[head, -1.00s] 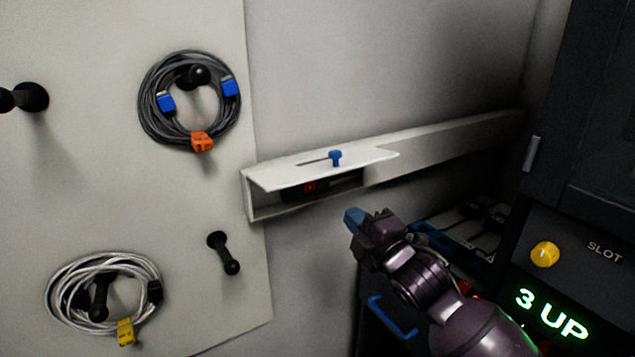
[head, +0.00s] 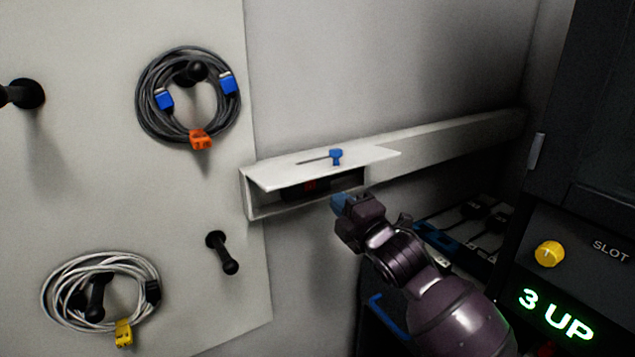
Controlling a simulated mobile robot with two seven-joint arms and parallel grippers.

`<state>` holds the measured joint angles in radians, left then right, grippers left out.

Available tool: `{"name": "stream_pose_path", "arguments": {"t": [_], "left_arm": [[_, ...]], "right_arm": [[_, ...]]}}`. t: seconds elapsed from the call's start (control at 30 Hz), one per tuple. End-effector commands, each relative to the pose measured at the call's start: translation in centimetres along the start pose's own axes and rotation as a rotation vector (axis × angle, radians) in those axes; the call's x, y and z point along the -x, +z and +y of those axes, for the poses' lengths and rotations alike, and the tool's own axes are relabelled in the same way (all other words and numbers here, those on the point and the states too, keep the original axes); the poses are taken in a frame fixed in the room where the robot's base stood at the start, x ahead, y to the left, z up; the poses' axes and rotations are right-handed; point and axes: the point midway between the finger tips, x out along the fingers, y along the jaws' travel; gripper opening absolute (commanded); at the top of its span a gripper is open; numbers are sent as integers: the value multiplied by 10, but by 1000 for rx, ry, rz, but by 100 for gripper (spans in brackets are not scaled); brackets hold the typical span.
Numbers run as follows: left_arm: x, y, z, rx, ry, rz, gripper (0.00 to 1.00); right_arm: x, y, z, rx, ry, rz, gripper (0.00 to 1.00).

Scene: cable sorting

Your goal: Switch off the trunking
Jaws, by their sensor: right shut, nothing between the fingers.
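The white trunking (head: 450,147) runs along the wall. Its lid (head: 290,173) is raised at the left end, with a blue knob (head: 336,157) in a slot on top. Inside the open end sits a dark unit with a small red switch (head: 311,185), partly shaded under the lid. My right gripper (head: 338,204), with blue fingertips, is shut and empty. In the picture it is just below the trunking's open section, right of the red switch. I cannot tell whether it touches the trunking's lower edge. My left gripper is not in view.
A pale board on the left holds a grey cable coil (head: 145,122) with an orange tag, a white coil (head: 52,289) with a yellow tag, and bare black pegs (head: 222,253). A dark cabinet with a yellow knob (head: 549,254) and a "3 UP" display (head: 555,314) stands at right.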

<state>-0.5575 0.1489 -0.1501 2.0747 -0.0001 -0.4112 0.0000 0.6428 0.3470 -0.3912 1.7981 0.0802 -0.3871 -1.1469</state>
Motion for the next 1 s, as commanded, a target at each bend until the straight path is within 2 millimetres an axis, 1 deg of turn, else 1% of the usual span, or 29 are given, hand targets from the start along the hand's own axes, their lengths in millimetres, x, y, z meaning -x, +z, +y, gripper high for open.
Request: {"name": "stream_pose_path", "arguments": {"t": [0.03,0.3,0.5,0.7,1.0], "left_arm": [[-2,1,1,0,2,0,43],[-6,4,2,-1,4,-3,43],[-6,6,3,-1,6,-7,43],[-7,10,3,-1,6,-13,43],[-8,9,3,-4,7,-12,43]], "right_arm": [[-10,0,-2,-3,-1,0,0],[-55,0,-3,-2,-2,0,0],[-79,0,-3,-3,-2,0,0],[-90,0,-2,-1,-1,0,0],[-91,0,0,0,0,0,0]]}}
